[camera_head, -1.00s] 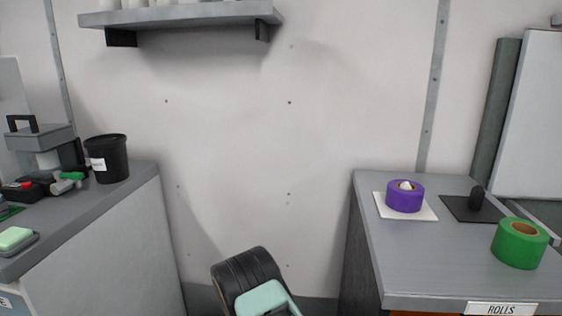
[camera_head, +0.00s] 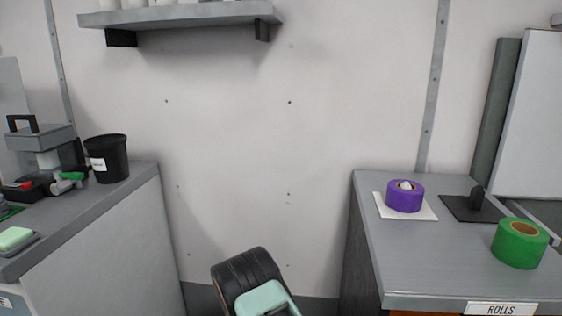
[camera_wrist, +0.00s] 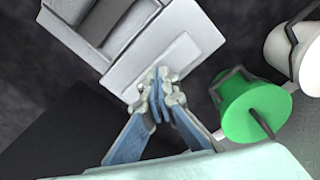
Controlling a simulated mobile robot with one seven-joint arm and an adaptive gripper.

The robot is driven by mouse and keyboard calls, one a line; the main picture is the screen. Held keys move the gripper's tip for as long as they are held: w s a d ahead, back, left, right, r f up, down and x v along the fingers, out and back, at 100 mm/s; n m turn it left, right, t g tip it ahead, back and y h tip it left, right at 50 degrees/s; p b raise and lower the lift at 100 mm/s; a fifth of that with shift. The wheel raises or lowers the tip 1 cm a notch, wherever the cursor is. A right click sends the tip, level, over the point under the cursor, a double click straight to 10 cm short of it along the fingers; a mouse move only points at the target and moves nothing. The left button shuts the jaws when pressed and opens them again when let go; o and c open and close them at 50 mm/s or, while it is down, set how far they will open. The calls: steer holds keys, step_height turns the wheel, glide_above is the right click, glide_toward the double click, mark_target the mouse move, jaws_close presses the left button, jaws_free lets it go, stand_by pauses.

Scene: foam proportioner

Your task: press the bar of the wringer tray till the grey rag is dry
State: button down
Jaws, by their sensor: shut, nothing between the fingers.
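My gripper (camera_wrist: 160,84) shows in the wrist view with its blue-grey fingers together and nothing held. Its tips are over or against the near part of a pale grey tray-like thing (camera_wrist: 128,76); I cannot tell whether they touch it. This may be the wringer tray. It has a raised flat panel (camera_wrist: 167,60) in front of the fingertips and a darker grey recessed part (camera_wrist: 88,18) at the upper left. I cannot make out the bar or the grey rag for certain. The head view shows neither the gripper's fingers nor this tray.
In the wrist view a green bucket (camera_wrist: 250,108) and a white bucket (camera_wrist: 308,52) stand at the right. In the head view, the left counter holds a black bin (camera_head: 107,160); the right counter (camera_head: 430,265) holds purple tape (camera_head: 405,200) and green tape (camera_head: 515,248).

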stand_by(0.3)
step_height(320, 180, up, 10)
steer(key=p, duration=0.6)
steer(key=shift+p, duration=0.3)
stand_by(0.3)
